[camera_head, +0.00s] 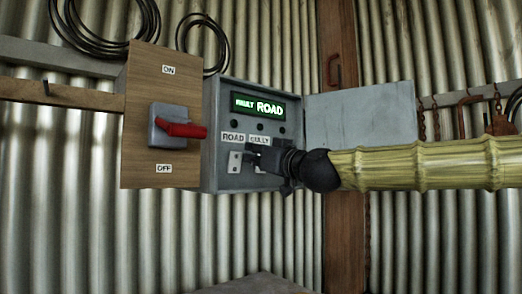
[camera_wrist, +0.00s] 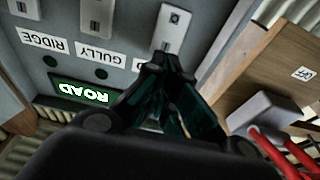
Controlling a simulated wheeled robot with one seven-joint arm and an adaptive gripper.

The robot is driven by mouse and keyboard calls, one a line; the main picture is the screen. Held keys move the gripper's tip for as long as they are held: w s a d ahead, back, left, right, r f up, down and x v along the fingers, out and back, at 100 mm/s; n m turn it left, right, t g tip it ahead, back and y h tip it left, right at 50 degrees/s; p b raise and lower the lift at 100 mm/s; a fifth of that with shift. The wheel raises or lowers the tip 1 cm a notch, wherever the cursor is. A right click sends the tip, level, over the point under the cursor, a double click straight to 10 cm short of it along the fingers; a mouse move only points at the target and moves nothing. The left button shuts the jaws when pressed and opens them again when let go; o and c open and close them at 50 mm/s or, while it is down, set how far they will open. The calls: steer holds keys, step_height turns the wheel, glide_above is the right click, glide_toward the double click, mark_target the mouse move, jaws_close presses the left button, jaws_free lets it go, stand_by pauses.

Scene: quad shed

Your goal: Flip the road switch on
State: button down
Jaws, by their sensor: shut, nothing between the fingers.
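The road switch (camera_head: 235,162) is a small pale plate under the ROAD label (camera_head: 233,137) on a grey control box (camera_head: 212,110). In the wrist view, which is upside down, the road switch (camera_wrist: 174,24) stands just beyond my fingertips. Whether its small lever is up or down is too small to tell. My gripper (camera_head: 252,158) is shut and empty, close in front of the box beside the road switch; it also shows in the wrist view (camera_wrist: 168,62). It covers much of the ROAD label there. I cannot tell whether it touches the switch.
A lit green display (camera_head: 258,106) reads FAULT and ROAD. The gully switch (camera_wrist: 95,16) and ridge switch (camera_wrist: 24,8) sit alongside. A wooden board (camera_head: 150,85) with a red-handled ON/OFF switch (camera_head: 182,129) juts out at left. The box's open door (camera_head: 360,115) is at right.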

mark_target(235, 162)
steer(key=shift+p+x, duration=0.9)
steer(key=shift+x, duration=1.05)
